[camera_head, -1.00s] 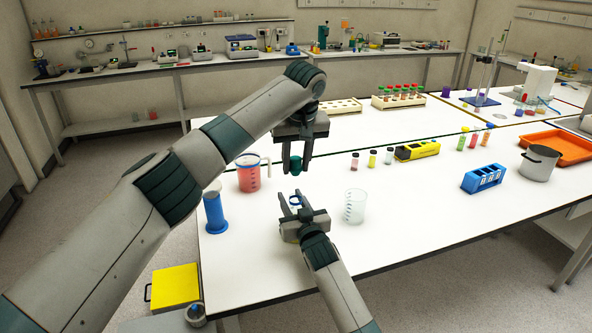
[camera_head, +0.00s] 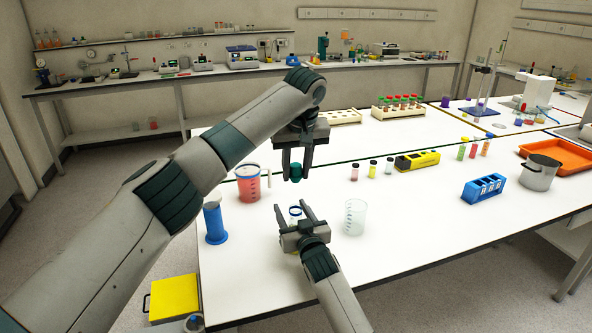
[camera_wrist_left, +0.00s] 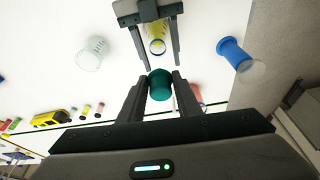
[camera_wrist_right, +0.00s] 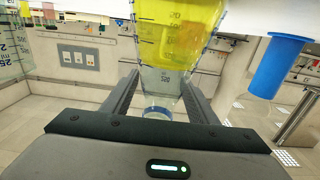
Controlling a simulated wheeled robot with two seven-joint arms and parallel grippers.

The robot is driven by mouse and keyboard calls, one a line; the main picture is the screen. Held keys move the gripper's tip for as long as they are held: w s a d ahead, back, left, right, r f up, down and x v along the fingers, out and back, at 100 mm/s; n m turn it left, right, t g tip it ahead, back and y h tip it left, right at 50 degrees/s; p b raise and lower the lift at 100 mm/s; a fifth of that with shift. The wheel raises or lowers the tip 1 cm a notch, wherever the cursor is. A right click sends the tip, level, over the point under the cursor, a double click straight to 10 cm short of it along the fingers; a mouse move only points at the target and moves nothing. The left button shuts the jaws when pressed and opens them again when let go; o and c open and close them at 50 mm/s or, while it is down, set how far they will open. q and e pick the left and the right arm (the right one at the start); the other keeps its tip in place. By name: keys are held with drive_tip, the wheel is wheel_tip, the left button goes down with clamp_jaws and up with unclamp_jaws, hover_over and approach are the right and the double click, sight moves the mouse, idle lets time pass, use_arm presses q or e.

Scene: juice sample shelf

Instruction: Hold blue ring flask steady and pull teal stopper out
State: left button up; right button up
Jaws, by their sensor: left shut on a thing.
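My left gripper (camera_head: 295,172) is shut on the teal stopper (camera_wrist_left: 160,85) and holds it in the air above the flask, apart from it. The blue ring flask (camera_wrist_right: 170,45), clear with yellow liquid, stands upright; its blue ring also shows in the head view (camera_head: 295,210). Its mouth has no stopper in it. My right gripper (camera_head: 292,208) is open, its two fingers on either side of the flask with small gaps visible in the left wrist view (camera_wrist_left: 157,48). The right wrist view is upside down, with the table at its top.
A clear beaker (camera_head: 355,219) stands right of the flask. A red-filled jug (camera_head: 248,185) and a blue cylinder (camera_head: 214,222) stand to the left, near the table's left edge. Small vials, a yellow device (camera_head: 417,160) and a blue rack (camera_head: 484,188) are farther right. The front right table is clear.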

drive_tip(key=shift+s, duration=0.15)
drive_tip(key=v, duration=1.1)
drive_tip(key=shift+s+d, duration=0.2)
drive_tip(key=shift+s, duration=0.15)
idle(0.4)
